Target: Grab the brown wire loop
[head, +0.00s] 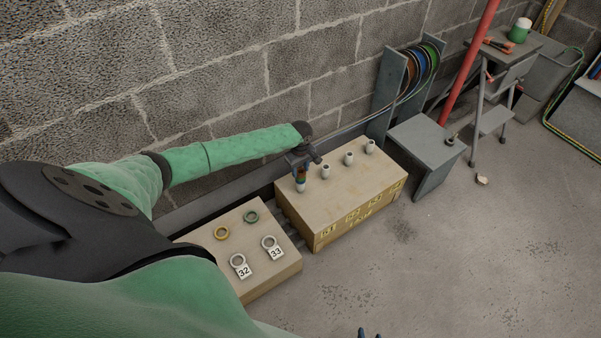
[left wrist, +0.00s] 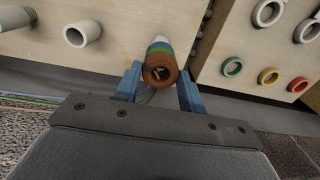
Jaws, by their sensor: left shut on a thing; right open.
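A brown loop (left wrist: 160,70) sits at the near end of an upright stub, in front of green and blue bands, in the left wrist view. My left gripper (head: 301,163) is over the leftmost stub on the larger box in the head view. In the left wrist view its two blue fingers stand on either side of the banded stub, shut at the brown loop. In the head view the brown and green bands show small under the gripper.
The larger wooden box (head: 350,205) carries several white stubs in a row. A lower box (head: 275,278) holds a yellow ring (head: 221,233), a green ring (head: 251,216) and grey rings tagged 32 and 33. A reel rack (head: 389,85) stands behind by the block wall.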

